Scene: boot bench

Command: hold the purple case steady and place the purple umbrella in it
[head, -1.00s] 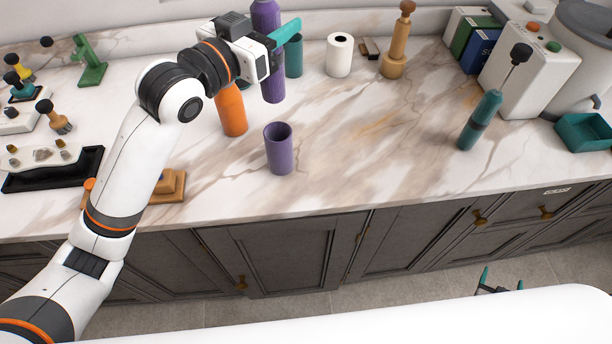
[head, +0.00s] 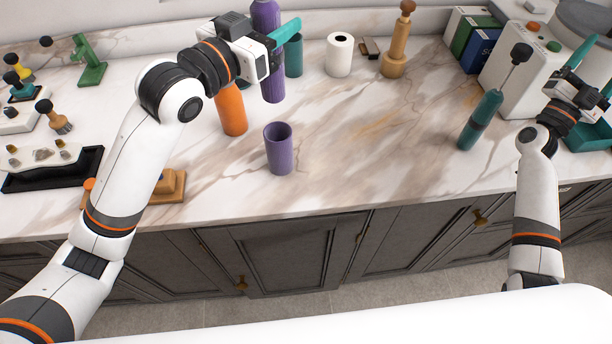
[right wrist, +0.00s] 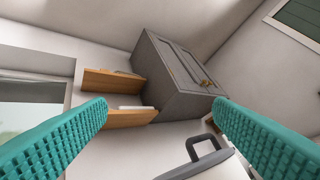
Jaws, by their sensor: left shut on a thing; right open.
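The purple case (head: 279,150) is an open-topped cup standing upright on the marble counter, left of centre and apart from both grippers. Behind it, the tall purple umbrella (head: 273,88) is upright, its middle partly hidden by my left gripper (head: 283,38). The left gripper is shut on the umbrella; I cannot tell whether the umbrella's lower end touches the counter. My right gripper (head: 592,74) is open and empty at the far right, above the teal bin. Its two teal fingers stand wide apart in the right wrist view (right wrist: 163,125), with nothing between them.
An orange cylinder (head: 232,110) stands left of the case. A teal cup (head: 293,58), white roll (head: 339,56) and wooden post (head: 396,50) stand behind. A teal umbrella-like object (head: 480,120) stands right, near the teal bin (head: 590,142). The counter right of the case is clear.

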